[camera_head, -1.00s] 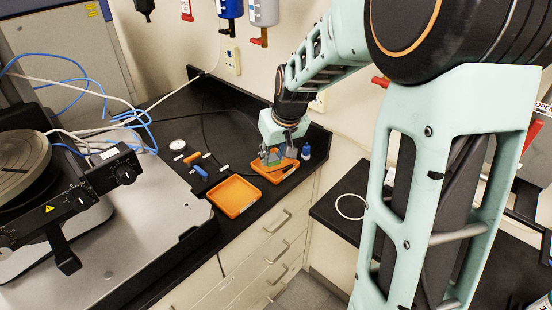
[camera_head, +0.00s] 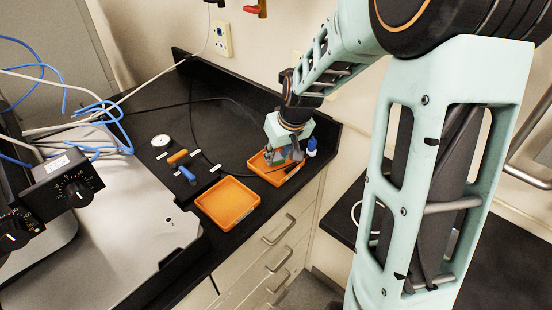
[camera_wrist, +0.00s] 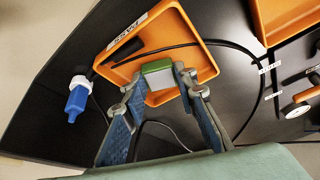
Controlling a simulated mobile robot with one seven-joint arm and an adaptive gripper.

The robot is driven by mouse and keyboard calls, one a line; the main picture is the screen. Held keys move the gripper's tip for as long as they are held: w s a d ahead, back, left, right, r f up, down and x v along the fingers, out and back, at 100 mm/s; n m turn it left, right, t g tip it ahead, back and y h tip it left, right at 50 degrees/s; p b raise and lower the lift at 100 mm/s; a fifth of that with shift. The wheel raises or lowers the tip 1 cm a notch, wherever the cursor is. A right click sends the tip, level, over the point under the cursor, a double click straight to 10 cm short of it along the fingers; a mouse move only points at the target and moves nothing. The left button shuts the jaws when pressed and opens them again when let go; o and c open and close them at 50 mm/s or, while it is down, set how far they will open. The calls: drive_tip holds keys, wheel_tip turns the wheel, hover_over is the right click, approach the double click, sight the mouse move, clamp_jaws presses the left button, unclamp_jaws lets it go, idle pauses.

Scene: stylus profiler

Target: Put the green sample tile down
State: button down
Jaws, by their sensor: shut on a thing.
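The green sample tile (camera_wrist: 157,67) shows in the wrist view between my fingertips. My gripper (camera_wrist: 158,82) is shut on it. The tile is over the inside of a shallow orange tray (camera_wrist: 186,38) with a white label on its rim. I cannot tell whether the tile touches the tray floor. In the head view my gripper (camera_head: 284,160) points down over this tray (camera_head: 262,172), at the back right corner of the black bench. The tile cannot be made out there.
A second orange tray (camera_head: 228,203), empty, sits nearer in front. A blue bottle (camera_head: 312,147) with a white part stands beside the first tray; a black cable (camera_wrist: 165,45) crosses that tray in the wrist view. Orange and blue handled items (camera_head: 178,157) and a round dial (camera_head: 160,141) lie left.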

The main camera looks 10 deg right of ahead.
drive_tip(key=shift+s+f, duration=0.2)
drive_tip(key=shift+f, duration=0.4)
drive_tip(key=shift+s+a+r, duration=0.1)
drive_tip(key=shift+f+b, duration=0.2)
drive_tip(key=shift+b, duration=0.1)
drive_tip(key=c, duration=1.5)
unclamp_jaws()
drive_tip(key=shift+c, duration=0.2)
drive_tip(key=shift+r, duration=0.1)
